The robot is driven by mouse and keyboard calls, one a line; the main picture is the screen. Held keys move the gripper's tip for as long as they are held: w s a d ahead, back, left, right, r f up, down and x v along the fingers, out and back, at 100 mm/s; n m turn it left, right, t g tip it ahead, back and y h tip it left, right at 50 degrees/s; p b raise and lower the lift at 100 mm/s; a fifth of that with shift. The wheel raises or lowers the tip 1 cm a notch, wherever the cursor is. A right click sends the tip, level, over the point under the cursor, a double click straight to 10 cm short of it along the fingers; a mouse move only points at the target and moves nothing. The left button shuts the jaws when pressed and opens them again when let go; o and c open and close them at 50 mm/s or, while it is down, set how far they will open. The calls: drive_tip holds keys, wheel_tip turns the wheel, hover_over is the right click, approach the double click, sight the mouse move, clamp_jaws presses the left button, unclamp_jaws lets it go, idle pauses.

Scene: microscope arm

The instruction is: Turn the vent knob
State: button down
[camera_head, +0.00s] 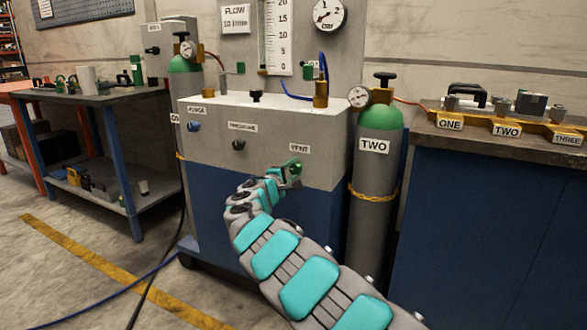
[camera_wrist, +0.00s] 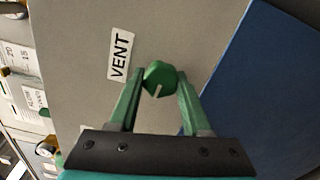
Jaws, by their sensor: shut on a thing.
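The vent knob (camera_wrist: 160,78) is green and faceted, with a pale pointer line, on the grey panel (camera_wrist: 80,50) in the wrist view. A white VENT label (camera_wrist: 119,54) sits beside it. My gripper (camera_wrist: 160,84) has its two green fingers closed on either side of the knob, with the tips against it. In the head view my gripper (camera_head: 292,170) is at the panel's right side, just below the VENT label (camera_head: 299,148). It mostly hides the knob there.
A purge knob (camera_head: 194,126) and a pressure knob (camera_head: 238,145) sit to the left on the same panel. A gas cylinder labelled TWO (camera_head: 373,185) stands close to the right of the cabinet. A bench (camera_head: 490,140) with labelled stations is farther right.

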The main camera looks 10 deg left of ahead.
idle(0.4)
drive_tip(key=shift+c, duration=1.8)
unclamp_jaws()
drive_tip(key=v, duration=0.7)
drive_tip(key=shift+s+a+b, duration=0.2)
drive_tip(key=shift+s+b, duration=0.1)
drive_tip(key=shift+s, duration=0.05)
